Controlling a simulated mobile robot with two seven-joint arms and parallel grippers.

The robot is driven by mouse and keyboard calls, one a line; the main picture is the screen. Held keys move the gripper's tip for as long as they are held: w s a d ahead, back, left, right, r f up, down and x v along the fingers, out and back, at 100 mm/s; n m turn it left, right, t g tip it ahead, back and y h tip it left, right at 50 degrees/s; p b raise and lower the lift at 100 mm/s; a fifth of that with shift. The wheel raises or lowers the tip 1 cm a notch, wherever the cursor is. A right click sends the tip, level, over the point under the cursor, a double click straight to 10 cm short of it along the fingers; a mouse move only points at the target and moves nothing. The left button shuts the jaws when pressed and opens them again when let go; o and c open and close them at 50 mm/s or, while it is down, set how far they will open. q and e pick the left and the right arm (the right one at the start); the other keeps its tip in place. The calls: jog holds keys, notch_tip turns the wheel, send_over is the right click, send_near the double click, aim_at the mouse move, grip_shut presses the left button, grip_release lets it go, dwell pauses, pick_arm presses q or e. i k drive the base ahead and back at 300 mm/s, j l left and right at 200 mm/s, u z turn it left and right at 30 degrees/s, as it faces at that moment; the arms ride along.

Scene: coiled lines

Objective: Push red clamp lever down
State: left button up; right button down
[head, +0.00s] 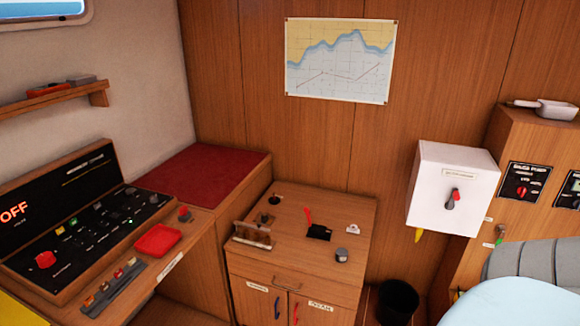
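A small red lever (308,216) stands up at a slant, leaning to the left, beside a black block (319,232) on top of the wooden cabinet (345,205). It looks like the red clamp lever, but it is too small to see how it joins the block. Neither of my grippers is in view, and nothing touches the lever.
A wooden holder (252,236) and a grey knob (341,255) share the cabinet top. A control console (85,225) with a red tray (157,241) is at left. A white switch box (440,205) hangs at right above a black bin (398,302).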

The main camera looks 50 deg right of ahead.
aim_at(306, 210)
jog(key=z, duration=1.7)
jog(key=i+l+z, duration=0.15)
jog(key=i, duration=0.75)
jog(key=i+l+z, duration=0.1)
jog(key=i, duration=0.8)
